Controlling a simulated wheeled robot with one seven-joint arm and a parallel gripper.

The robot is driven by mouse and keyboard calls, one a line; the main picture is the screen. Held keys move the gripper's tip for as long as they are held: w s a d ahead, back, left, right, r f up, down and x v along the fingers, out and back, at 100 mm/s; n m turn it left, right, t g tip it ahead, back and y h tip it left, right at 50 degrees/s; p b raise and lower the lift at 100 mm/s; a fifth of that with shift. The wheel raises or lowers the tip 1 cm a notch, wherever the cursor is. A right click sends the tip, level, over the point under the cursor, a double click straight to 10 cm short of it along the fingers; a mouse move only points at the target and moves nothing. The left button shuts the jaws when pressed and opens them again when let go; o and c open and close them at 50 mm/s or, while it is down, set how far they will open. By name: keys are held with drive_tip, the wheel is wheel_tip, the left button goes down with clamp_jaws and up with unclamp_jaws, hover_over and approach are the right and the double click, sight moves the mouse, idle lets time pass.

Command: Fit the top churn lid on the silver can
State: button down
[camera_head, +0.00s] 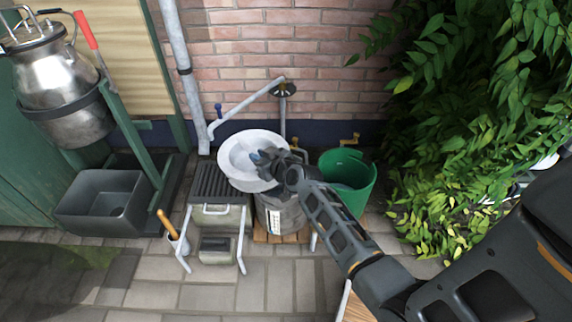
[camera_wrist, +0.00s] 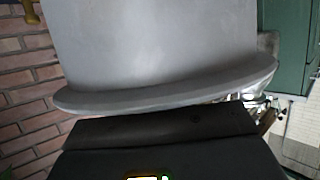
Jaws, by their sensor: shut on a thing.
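My gripper (camera_head: 268,160) is shut on the pale, round, dished churn lid (camera_head: 236,172), at the lid's right side. The lid is off the ground, in front of the tap pipe, and looks tilted. The silver can (camera_head: 280,216) stands below on a small wooden base. In the head view the lid and my gripper hide the can's mouth, and I cannot tell whether lid and can touch. In the wrist view the lid's grey body and curved rim (camera_wrist: 170,92) fill the upper part, close against my dark gripper.
A green bucket (camera_head: 352,200) stands right of the can. A dark slatted rack (camera_head: 222,185) stands close on its left. Another shiny metal churn (camera_head: 55,85) hangs on a green stand above a grey trough (camera_head: 105,203). A brick wall is behind; leaves fill the right.

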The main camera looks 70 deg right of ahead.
drive_tip(key=s+d+f+m+g+h+b, duration=0.1)
drive_tip(key=s+d+f+b, duration=0.3)
drive_tip(key=d+f+b, duration=0.4)
drive_tip(key=shift+s+d+m+h, duration=0.35)
drive_tip(key=shift+d+m+h, duration=0.05)
idle(0.4)
drive_tip(key=shift+r, duration=0.1)
drive_tip(key=shift+s, duration=0.1)
idle(1.0)
drive_tip(key=shift+f+b, duration=2.25)
drive_tip(key=shift+b, duration=0.2)
idle(0.7)
drive_tip(key=shift+f, duration=1.55)
idle(0.5)
